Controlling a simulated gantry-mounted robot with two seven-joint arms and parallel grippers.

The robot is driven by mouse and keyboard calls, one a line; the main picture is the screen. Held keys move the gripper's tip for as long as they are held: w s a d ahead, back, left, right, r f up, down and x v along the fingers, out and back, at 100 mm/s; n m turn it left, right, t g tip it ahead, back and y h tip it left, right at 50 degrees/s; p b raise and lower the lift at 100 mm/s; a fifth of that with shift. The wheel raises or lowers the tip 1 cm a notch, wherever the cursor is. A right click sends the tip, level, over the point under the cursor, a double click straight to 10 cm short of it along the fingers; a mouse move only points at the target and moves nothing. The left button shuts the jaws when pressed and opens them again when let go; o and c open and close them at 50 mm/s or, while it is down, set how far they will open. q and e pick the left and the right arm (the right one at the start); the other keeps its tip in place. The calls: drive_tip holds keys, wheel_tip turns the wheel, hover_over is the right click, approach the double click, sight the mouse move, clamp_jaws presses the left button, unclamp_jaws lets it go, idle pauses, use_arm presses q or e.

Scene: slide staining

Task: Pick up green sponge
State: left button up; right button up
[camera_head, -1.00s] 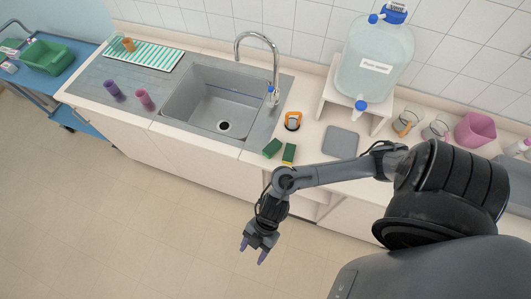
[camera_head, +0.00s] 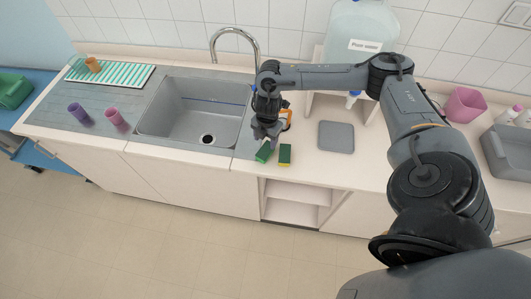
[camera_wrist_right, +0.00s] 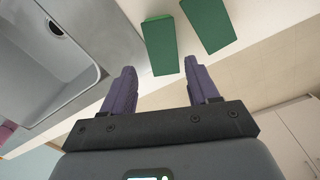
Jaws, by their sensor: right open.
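Two green sponges lie side by side on the counter to the right of the sink. The right wrist view shows the left sponge (camera_wrist_right: 161,45) just beyond and between the open fingers, and the right sponge (camera_wrist_right: 208,24) farther to the right. My right gripper is open and empty; it also shows in the right wrist view (camera_wrist_right: 163,72). My left gripper is out of view.
The sink (camera_head: 196,108) is left of the gripper, with the faucet (camera_head: 236,34) behind. An orange item (camera_head: 287,118) is partly hidden behind the gripper. A grey mat (camera_head: 336,136) lies to the right. Purple (camera_head: 78,113) and pink (camera_head: 116,120) cups stand left of the sink.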

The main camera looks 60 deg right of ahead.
sight(266, 150)
drive_tip(key=shift+f, duration=4.05)
drive_tip(key=c, duration=0.8)
drive_tip(key=shift+r, duration=0.15)
drive_tip(key=shift+r, duration=0.45)
drive_tip(key=r, duration=0.3)
drive_tip(key=shift+s+d+r, duration=0.15)
drive_tip(key=shift+s+d, duration=0.05)
drive_tip(key=shift+s, duration=0.05)
drive_tip(key=s+d+r, duration=0.5)
drive_tip(key=s+r, duration=0.1)
drive_tip(key=s, duration=0.3)
drive_tip(key=shift+s+d+r+b, duration=0.2)
drive_tip(key=shift+s+r+b, duration=0.1)
drive_tip(key=shift+b, duration=0.15)
